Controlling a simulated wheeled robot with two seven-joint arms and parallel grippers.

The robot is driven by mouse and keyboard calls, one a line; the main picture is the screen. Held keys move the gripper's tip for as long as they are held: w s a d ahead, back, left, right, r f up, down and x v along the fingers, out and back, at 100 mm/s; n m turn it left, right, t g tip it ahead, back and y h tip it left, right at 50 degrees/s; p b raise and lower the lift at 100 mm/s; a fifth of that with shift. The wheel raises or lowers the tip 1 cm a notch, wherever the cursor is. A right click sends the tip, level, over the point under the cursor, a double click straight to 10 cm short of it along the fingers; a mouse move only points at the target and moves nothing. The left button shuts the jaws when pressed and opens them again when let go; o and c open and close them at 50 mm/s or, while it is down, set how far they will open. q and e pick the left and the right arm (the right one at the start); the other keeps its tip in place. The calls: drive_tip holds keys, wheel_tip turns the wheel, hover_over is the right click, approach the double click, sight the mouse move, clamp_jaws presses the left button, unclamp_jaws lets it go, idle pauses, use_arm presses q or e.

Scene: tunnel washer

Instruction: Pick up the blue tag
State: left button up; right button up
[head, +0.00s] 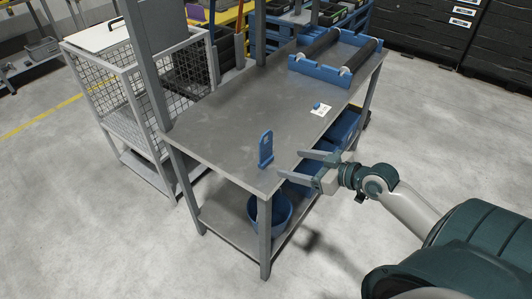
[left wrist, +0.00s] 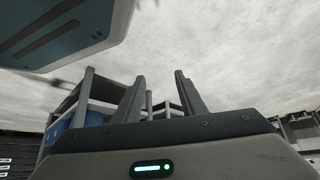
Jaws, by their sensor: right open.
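The blue tag (head: 266,149) stands upright on the near part of the grey metal table (head: 222,130), close to its front right corner. It is a flat blue piece with a rounded top and a hole. My right gripper (head: 291,164) is just right of the tag at the table's edge, with its two fingers apart and pointing left toward it. The fingers look empty and apart from the tag. In the left wrist view my left gripper (left wrist: 158,84) has its fingers spread with nothing between them; it is not in the head view.
A white card (head: 322,110) with a small blue piece lies farther back on the table. A blue roller unit (head: 318,72) stands at the far end. A blue bucket (head: 272,214) is on the lower shelf. A wire mesh cage (head: 110,85) stands left of the table.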

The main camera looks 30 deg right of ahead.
sight(267, 159)
drive_tip(key=x, duration=0.4)
drive_tip(key=shift+w+p, duration=0.15)
drive_tip(key=shift+p, duration=0.15)
drive_tip(key=shift+w+a+f, duration=0.15)
drive_tip(key=shift+w+a, duration=0.05)
drive_tip(key=shift+w, duration=0.1)
drive_tip(key=shift+w+a+f, duration=0.2)
drive_tip(key=shift+w, duration=0.3)
drive_tip(key=p+x, duration=0.1)
drive_tip(key=x, duration=0.2)
drive_tip(key=shift+f, duration=0.1)
drive_tip(key=shift+w+a+f, duration=0.2)
drive_tip(key=shift+w+f, duration=0.05)
drive_tip(key=shift+w, duration=0.1)
drive_tip(key=c, duration=1.1)
use_arm(q)
drive_tip(key=s, duration=0.2)
drive_tip(key=s+a+f, duration=0.1)
drive_tip(key=shift+s+f+g, duration=0.1)
drive_tip(key=shift+s+g, duration=0.15)
drive_tip(key=shift+g, duration=0.15)
